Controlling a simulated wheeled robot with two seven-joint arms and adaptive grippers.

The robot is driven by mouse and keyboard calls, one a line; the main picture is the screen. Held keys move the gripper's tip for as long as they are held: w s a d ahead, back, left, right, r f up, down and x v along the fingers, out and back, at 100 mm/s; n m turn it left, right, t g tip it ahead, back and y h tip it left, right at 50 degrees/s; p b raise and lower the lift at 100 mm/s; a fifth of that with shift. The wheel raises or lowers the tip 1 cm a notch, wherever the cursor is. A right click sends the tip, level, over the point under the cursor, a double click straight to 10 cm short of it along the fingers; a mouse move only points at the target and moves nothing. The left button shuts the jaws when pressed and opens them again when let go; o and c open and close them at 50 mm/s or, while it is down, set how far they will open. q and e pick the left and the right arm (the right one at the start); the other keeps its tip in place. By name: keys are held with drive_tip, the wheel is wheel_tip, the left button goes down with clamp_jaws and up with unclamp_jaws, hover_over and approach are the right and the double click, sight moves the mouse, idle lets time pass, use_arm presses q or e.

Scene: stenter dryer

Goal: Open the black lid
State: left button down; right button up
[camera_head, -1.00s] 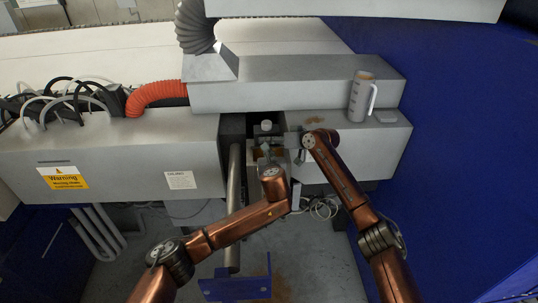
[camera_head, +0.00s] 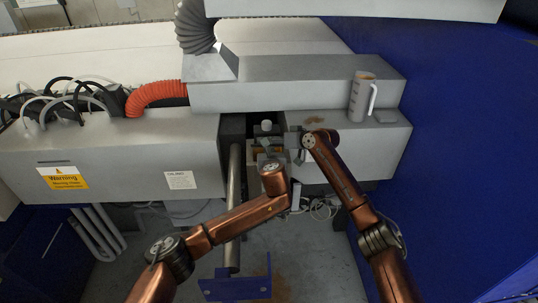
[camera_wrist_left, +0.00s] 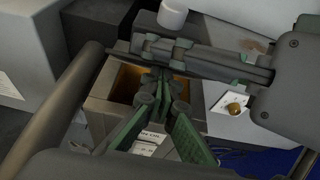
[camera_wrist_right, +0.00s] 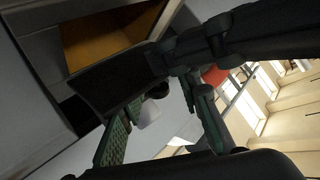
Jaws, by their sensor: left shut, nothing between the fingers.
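The black lid (camera_wrist_right: 105,82) shows in the right wrist view as a dark flat plate, raised at an angle beside a box opening with an orange-brown inside (camera_wrist_right: 105,35). The same opening shows in the left wrist view (camera_wrist_left: 127,82), partly uncovered. My left gripper (camera_wrist_left: 160,78) is shut and empty, its fingertips over the opening near the lid; whether they touch it I cannot tell. My right gripper (camera_wrist_right: 160,125) has its fingers apart, close to the lid. In the head view, the arms partly hide the box and lid.
A grey measuring jug (camera_head: 361,97) stands on the machine's ledge to the right. A round bar (camera_head: 234,190) rises left of the box. Grey housings (camera_head: 110,155) flank the gap. A white cylinder (camera_wrist_left: 173,14) stands behind the opening.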

use_arm(q)
drive_tip(key=shift+r, duration=0.2)
use_arm(e)
drive_tip(key=shift+s+d+f, duration=0.1)
drive_tip(key=shift+d+f, duration=0.05)
drive_tip(key=shift+f, duration=0.05)
